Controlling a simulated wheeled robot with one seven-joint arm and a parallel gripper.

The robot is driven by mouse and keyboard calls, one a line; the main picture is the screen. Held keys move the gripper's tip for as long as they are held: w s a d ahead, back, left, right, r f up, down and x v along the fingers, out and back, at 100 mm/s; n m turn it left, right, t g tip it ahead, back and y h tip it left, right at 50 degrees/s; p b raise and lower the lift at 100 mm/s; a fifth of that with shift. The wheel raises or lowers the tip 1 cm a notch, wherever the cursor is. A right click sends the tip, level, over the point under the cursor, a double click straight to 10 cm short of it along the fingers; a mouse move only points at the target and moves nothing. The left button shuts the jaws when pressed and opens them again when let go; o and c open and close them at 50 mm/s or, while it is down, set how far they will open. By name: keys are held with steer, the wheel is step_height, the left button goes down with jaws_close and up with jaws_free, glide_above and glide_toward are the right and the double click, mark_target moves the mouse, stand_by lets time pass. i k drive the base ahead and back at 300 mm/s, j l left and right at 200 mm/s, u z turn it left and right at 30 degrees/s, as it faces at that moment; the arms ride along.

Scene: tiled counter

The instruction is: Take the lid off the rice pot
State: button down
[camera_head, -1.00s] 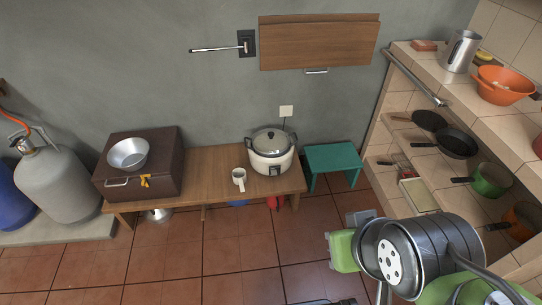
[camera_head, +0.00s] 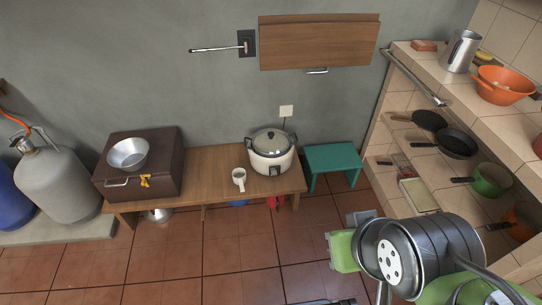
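The rice pot (camera_head: 271,163) is a white rice cooker on the right part of the low wooden table, against the wall. Its grey metal lid (camera_head: 270,141) sits on top, with a dark knob in the middle. My arm shows at the lower right, well to the right of and nearer than the pot. A small dark part shows at the bottom edge near the middle, too cut off to tell what it is. I cannot make out gripper fingers in this view.
A white cup (camera_head: 239,178) stands left of the pot. A brown box (camera_head: 165,178) with a metal bowl (camera_head: 128,153) on it is farther left. A teal stool (camera_head: 333,157) stands right of the table. Tiled shelves with pans line the right. The floor in front is clear.

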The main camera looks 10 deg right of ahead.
mark_target(270, 141)
steer(key=i+l+u, duration=0.2)
steer(key=i+u, duration=0.25)
steer(key=i+l+u, duration=0.3)
steer(key=u, duration=0.15)
steer(key=i+l+u, duration=0.55)
steer(key=l+u, duration=0.3)
